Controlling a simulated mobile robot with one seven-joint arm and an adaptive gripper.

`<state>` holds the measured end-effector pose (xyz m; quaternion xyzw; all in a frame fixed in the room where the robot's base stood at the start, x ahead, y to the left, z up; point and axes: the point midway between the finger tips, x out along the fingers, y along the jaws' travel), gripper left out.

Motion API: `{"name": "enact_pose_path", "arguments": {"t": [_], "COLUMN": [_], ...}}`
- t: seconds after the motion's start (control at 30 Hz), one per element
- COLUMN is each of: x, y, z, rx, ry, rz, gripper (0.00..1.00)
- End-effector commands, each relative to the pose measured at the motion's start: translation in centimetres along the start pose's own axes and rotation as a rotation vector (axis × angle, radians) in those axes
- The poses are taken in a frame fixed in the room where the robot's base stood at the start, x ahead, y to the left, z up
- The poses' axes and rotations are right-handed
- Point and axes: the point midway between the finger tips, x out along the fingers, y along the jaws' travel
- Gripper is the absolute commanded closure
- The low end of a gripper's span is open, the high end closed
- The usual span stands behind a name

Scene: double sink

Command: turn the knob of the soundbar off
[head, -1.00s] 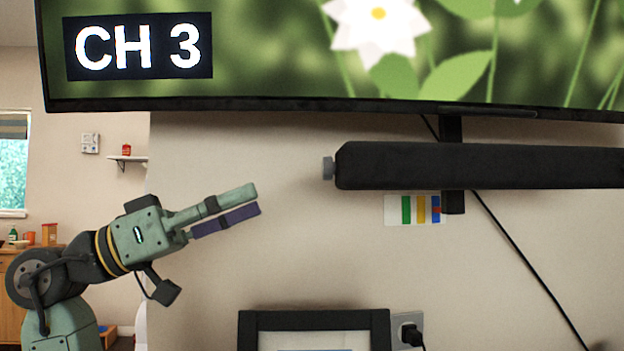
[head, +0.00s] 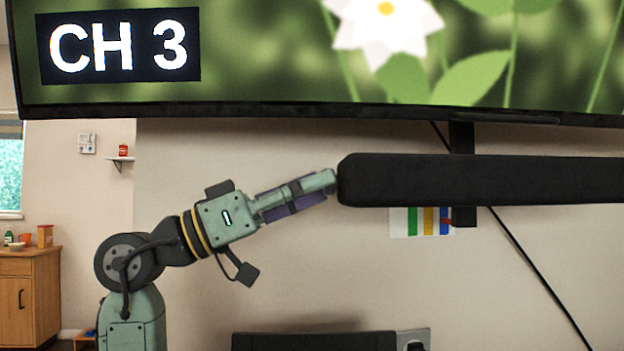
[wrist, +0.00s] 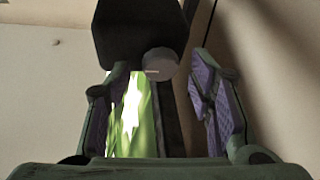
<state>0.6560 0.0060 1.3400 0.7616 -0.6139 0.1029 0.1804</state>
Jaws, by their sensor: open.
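The black soundbar (head: 480,180) is mounted on the wall under the television. Its left end also shows at the top of the wrist view (wrist: 136,30). The round grey knob (wrist: 161,63) is on that end, with a small pale mark near its lower edge. My gripper (head: 326,182) reaches up to the soundbar's left end and hides the knob in the head view. In the wrist view, my open gripper (wrist: 163,66) has its purple-padded fingers apart, with the knob in the gap near the fingertips. I cannot tell whether either finger touches it.
The television (head: 300,60) hangs just above and shows "CH 3" and a flower. A bracket (head: 462,216), a colour-striped card (head: 421,221) and a cable (head: 530,278) are by the soundbar. A black-framed object (head: 314,342) is below.

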Motion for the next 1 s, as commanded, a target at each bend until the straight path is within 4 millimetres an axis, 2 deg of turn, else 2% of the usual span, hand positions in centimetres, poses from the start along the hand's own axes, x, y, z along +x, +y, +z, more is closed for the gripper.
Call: {"name": "enact_pose_path", "arguments": {"t": [0.37,1.0], "x": [0.50,0.47], "y": [0.02,-0.01], "z": [0.02,0.01], "rx": [0.001,0.001], "ry": [0.000,0.000], "rz": [0.000,-0.001], "gripper": [0.53,0.95]}}
